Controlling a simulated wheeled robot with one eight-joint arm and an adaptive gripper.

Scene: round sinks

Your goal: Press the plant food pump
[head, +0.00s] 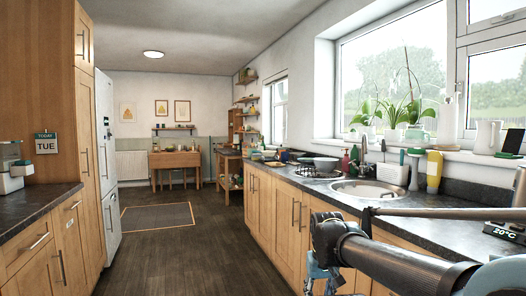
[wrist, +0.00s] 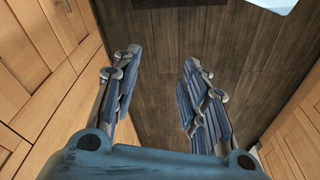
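A white bottle with a pump-like top (head: 448,121) stands on the windowsill at the right, beside the potted plants (head: 393,118). It may be the plant food pump, but its label is too small to read. My gripper (wrist: 160,62) is open and empty in the wrist view, its fingers pointing over the dark wooden floor. In the head view my arm reaches in from the lower right, and the gripper hangs low at the bottom edge, partly cut off. It is well short of the windowsill. The bottle is not in the wrist view.
The round sink (head: 368,190) and tap (head: 364,160) lie below the window. The floor (head: 180,245) between the counters is clear.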

